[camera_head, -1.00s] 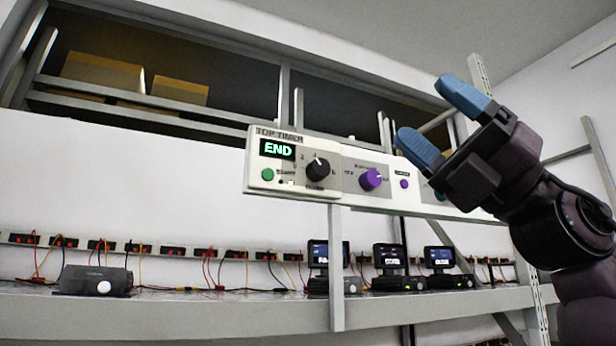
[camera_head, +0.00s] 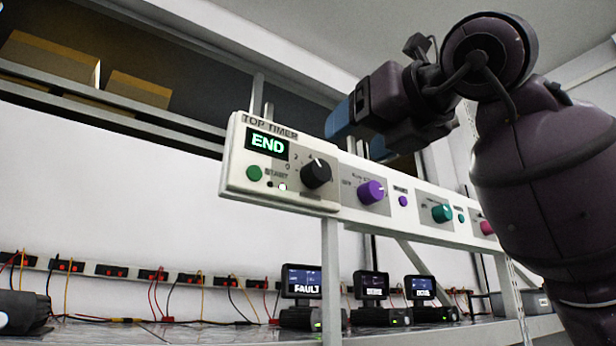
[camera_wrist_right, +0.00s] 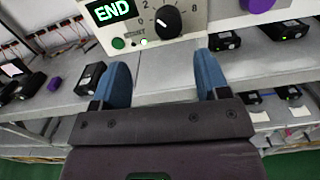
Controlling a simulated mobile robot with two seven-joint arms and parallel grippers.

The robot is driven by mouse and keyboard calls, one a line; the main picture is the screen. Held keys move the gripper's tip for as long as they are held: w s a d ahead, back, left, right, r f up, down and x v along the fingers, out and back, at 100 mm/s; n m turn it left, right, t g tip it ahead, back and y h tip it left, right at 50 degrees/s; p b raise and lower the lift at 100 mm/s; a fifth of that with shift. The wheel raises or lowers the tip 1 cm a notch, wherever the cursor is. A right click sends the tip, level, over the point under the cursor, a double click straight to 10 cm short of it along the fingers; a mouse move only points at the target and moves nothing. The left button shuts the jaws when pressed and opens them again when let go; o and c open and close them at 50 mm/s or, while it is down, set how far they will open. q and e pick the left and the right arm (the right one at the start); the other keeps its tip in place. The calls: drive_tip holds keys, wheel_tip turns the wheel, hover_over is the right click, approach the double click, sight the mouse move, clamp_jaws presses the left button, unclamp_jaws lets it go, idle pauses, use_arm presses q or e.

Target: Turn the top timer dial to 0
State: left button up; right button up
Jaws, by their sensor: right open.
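The top timer panel (camera_head: 232,165) is a white box labelled TOP TIMER, with a green END display (camera_head: 267,143). The dial also shows in the right wrist view (camera_wrist_right: 168,21), beyond the fingertips. My right gripper (camera_head: 345,118) is in front of the panel, above and to the right of the dial. In the wrist view its blue fingers (camera_wrist_right: 163,72) are apart, with nothing between them. My left gripper is not in view.
Purple (camera_head: 370,191) and teal (camera_head: 441,213) knobs sit along the same panel, right of the dial. A green start button (camera_head: 254,173) is at its left. Below is a shelf with small monitors (camera_head: 302,282) and wired sockets. Cardboard boxes (camera_head: 50,62) stand on the upper rack.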

sight(322, 171)
drive_tip(key=shift+m+h, duration=0.3)
drive_tip(key=shift+m, duration=0.2)
drive_tip(key=p+x, duration=0.1)
drive_tip(key=x, duration=0.2)
drive_tip(key=p+x, duration=0.1)
drive_tip(key=x, duration=0.2)
drive_tip(key=p+x, duration=0.1)
drive_tip(key=x, duration=0.1)
drive_tip(key=shift+w+f, duration=0.25)
drive_tip(key=shift+w, duration=0.25)
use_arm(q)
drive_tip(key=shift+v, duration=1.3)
use_arm(e)
drive_tip(key=shift+w+a, duration=0.35)
drive_tip(key=shift+w, duration=0.2)
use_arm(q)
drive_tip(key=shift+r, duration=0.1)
use_arm(e)
drive_tip(key=c, duration=0.9)
